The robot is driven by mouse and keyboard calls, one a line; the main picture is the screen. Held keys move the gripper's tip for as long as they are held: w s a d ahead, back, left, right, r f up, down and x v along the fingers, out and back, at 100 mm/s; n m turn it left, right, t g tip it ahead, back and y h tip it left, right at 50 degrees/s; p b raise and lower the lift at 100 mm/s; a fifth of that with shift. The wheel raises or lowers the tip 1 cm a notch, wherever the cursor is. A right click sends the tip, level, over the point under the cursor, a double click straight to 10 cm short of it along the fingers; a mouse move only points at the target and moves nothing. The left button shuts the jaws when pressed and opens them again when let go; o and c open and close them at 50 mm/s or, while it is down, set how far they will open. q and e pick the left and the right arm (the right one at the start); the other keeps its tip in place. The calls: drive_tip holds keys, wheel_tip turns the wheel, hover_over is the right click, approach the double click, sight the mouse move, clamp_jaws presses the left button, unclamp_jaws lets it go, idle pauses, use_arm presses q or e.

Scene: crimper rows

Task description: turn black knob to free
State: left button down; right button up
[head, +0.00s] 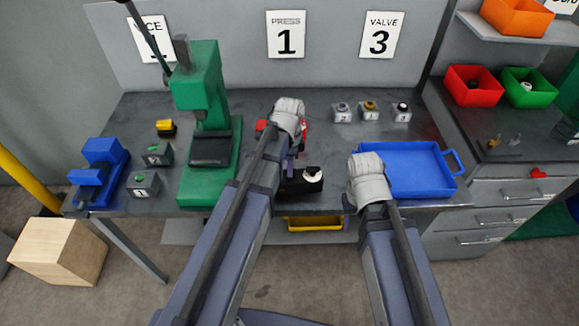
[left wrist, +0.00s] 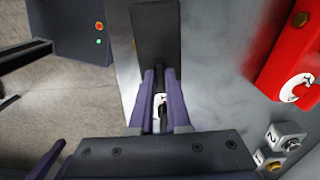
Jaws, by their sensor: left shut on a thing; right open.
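The black knob (left wrist: 160,80) is a narrow dark grip above a white dial (left wrist: 160,103) on a black box (left wrist: 155,30). The same black box (head: 290,186) stands near the table's front edge in the head view, with its white dial (head: 313,176) at the right end. My left gripper (head: 290,166) reaches down at this box. In the left wrist view, its two purple fingers (left wrist: 160,76) are shut on the black knob, which they partly cover. The dial's marking cannot be read. My right gripper (head: 350,204) is open near the front edge; its fingers are mostly hidden.
A red box (left wrist: 290,50) with its own white dial stands behind. Several small numbered knobs (head: 370,110) are at the back. A blue tray (head: 410,185) lies right, a green press (head: 203,90) left, and a blue vice (head: 100,170) far left.

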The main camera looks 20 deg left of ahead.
use_arm(q)
drive_tip(key=shift+n, duration=0.3)
idle(0.4)
drive_tip(key=n, duration=0.3)
drive_tip(key=shift+n, duration=0.4)
drive_tip(key=n, duration=0.4)
drive_tip(key=shift+n, duration=0.3)
drive_tip(key=n, duration=0.4)
drive_tip(key=shift+n, duration=2.4)
drive_tip(key=c, duration=0.9)
unclamp_jaws()
